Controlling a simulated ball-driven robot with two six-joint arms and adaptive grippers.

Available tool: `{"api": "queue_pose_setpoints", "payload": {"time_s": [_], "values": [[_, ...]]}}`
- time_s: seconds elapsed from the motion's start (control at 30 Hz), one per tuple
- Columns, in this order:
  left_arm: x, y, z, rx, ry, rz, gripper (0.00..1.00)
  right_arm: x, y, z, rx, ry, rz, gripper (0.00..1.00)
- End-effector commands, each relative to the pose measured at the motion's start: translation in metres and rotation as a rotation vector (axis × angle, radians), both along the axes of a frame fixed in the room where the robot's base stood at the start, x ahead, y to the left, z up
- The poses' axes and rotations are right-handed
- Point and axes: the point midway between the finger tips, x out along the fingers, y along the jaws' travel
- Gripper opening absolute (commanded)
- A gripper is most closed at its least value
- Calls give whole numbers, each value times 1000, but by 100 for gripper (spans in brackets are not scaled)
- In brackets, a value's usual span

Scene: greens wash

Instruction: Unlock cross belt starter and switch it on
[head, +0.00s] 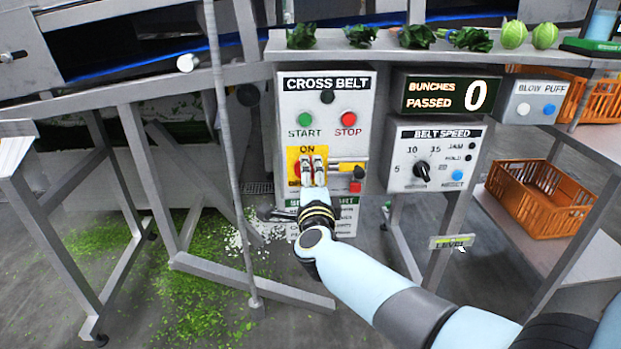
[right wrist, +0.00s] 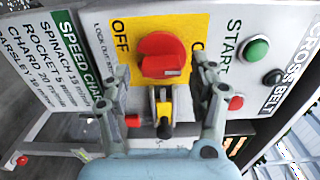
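The grey CROSS BELT panel (head: 361,95) carries a green START button (head: 305,120) and a red STOP button (head: 348,119). Below them is a yellow ON/OFF plate (head: 293,152) with a red rotary switch (right wrist: 163,56). A yellow-and-black latch-like part (right wrist: 163,108) with metal sides adjoins the switch; it shows as a yellow bar (head: 346,167) in the head view. Whether it is locked cannot be told. My right gripper (right wrist: 163,68) is open in front of the switch, a finger on either side; contact is unclear. My left gripper is out of view.
A small red block (head: 355,187) sits at the panel's lower right. The BELT SPEED box (head: 434,157), the counter reading 0 (head: 447,95) and the BLOW PUFF box (head: 534,100) stand to the right. A metal pole (head: 226,150) stands left of the panel.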

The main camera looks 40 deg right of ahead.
Motion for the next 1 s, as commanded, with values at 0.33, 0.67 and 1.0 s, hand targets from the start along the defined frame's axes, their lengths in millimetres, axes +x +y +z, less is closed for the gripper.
{"api": "queue_pose_setpoints", "payload": {"time_s": [0.33, 0.67, 1.0], "values": [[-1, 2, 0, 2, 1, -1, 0, -5, 4, 1, 0, -1, 0, 62], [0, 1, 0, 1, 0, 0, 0, -64, 39, 0, 1, 2, -1, 62], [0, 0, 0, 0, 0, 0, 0, -101, 62, 1, -1, -1, -1, 62]]}}
